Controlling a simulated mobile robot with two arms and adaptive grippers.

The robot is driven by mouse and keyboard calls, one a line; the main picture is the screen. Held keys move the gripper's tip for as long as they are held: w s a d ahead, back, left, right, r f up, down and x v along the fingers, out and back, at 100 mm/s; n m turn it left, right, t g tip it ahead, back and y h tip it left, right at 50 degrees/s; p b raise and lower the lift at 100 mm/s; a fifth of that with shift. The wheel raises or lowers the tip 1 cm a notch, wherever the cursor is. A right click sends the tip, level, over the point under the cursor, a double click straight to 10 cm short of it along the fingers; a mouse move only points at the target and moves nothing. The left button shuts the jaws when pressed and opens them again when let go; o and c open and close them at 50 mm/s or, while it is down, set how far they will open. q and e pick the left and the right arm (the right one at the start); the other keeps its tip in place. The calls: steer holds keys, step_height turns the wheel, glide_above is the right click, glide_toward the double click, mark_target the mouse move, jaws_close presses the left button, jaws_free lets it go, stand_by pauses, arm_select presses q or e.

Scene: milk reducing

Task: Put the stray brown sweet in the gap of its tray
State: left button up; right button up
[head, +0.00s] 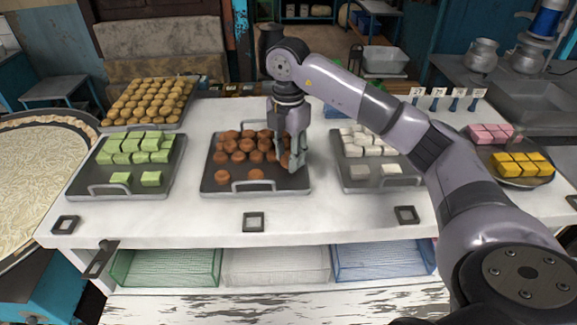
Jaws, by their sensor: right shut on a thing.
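The brown sweets' tray (205,188) is a dark metal tray with a handle at its front, in the middle of the white counter. Several round brown sweets (238,156) stand in it, with two more apart from the rest near its front edge. My right gripper (292,165) points down over the tray's right side. It is shut on a brown sweet (285,160), mostly hidden by the fingers. I cannot tell whether this sweet touches the tray. The gap is not clearly visible behind the gripper. My left gripper is out of view.
A tray of green sweets (72,185) stands left and a tray of white sweets (345,182) right. Behind left is a tray of round golden sweets (148,100). Pink and yellow sweets (520,165) are at the far right. The counter's front strip (330,220) is mostly clear.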

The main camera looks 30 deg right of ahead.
mark_target(289, 178)
step_height(289, 178, down, 4)
steer(key=shift+r+p, duration=0.15)
steer(key=shift+p, duration=0.5)
steer(key=shift+f, duration=0.55)
steer(key=o, duration=0.7)
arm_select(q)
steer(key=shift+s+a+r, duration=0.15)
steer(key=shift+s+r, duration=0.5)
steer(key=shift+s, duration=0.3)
